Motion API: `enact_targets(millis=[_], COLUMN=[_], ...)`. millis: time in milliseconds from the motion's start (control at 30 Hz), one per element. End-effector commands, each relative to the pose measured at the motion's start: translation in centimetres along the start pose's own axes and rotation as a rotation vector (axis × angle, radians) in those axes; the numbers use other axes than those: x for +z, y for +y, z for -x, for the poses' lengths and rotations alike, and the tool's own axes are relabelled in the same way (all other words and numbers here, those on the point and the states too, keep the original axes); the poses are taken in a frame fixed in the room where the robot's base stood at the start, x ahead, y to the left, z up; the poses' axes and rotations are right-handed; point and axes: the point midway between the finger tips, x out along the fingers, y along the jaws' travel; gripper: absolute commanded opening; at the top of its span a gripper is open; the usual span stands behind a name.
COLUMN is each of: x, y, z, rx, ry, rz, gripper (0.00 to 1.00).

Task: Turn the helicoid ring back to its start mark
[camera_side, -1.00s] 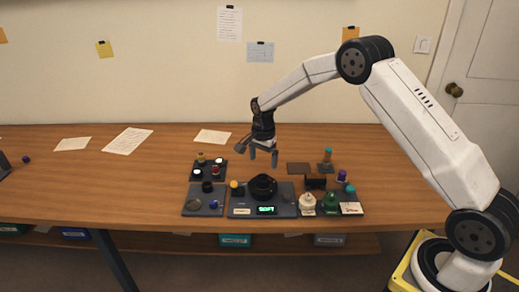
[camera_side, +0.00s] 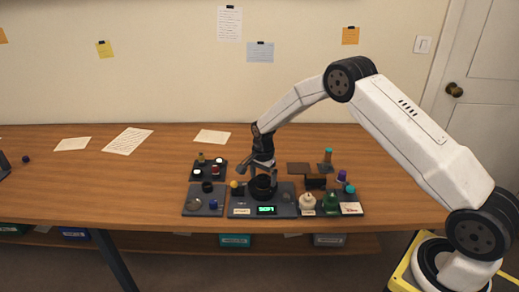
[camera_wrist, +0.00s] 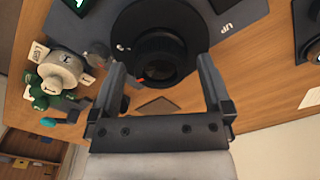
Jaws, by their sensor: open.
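The black lens barrel with its round ring (camera_side: 263,192) stands on a dark grey base plate (camera_side: 285,208). In the wrist view the ring (camera_wrist: 160,55) appears from above, with a small red mark (camera_wrist: 140,78) on its near left edge and a white mark (camera_wrist: 122,47) on the wide dark disc around it. My gripper (camera_side: 262,174) is right over the lens, pointing down. In the wrist view the open fingers (camera_wrist: 160,64) lie on either side of the ring. I cannot tell whether they touch it. The far side of the ring is partly hidden in the side view.
A lit green display (camera_side: 265,210) sits at the front of the plate. Small trays (camera_side: 196,209) with parts stand to the left. The table behind is mostly clear.

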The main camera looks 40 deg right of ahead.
Motion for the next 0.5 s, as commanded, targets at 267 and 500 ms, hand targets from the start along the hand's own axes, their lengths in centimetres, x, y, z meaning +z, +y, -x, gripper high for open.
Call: enact_targets(millis=[267,500], x=[0.00,0.00], y=[0.01,0.01], z=[-0.58,-0.55], rx=[0.000,0.000], ry=[0.000,0.000], rz=[0.000,0.000], gripper=[1.00,0.62])
